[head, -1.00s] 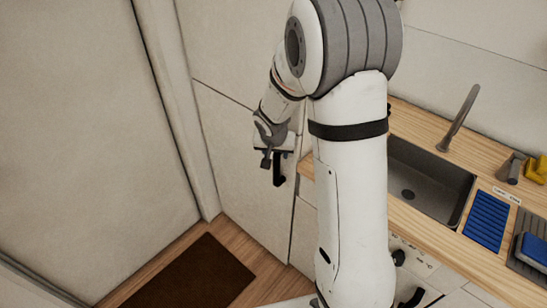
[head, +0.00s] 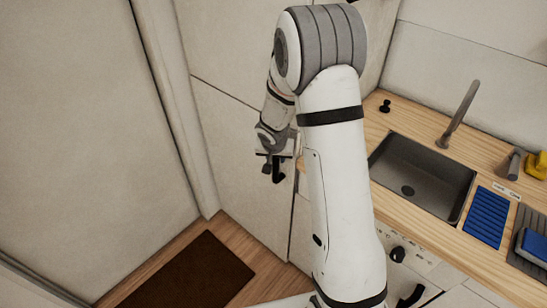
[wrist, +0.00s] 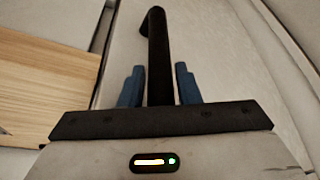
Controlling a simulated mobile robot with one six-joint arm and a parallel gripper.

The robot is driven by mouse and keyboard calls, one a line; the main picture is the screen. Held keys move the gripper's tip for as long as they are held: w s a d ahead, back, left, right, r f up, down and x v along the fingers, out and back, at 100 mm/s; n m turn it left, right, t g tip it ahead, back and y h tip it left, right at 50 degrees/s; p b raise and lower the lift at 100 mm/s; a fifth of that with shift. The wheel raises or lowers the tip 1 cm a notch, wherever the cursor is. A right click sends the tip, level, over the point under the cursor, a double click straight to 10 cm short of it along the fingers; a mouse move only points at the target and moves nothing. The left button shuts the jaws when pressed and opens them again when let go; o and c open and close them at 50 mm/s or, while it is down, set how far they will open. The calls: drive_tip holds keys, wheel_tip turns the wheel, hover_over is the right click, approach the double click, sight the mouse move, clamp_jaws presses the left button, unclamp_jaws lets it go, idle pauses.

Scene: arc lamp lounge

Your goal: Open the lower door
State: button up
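The lower door (head: 240,160) is the pale panel below the horizontal seam in the head view, and it looks closed. Its black handle (head: 279,168) shows just below my gripper (head: 270,155). In the wrist view the handle (wrist: 157,50) is a black bar with a bent far end, running between the two blue fingers of my gripper (wrist: 159,82). The fingers are apart, one on each side of the bar, with what looks like a narrow gap at each side. The head view shows the fingers too small to judge.
A wooden counter (head: 388,120) with a sink (head: 410,180) stands to the right, close to my arm. A cooker front with a black knob (head: 397,254) is below it. A dark mat (head: 190,275) lies on the floor in front of the door; the floor there is clear.

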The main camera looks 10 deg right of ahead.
clamp_jaws()
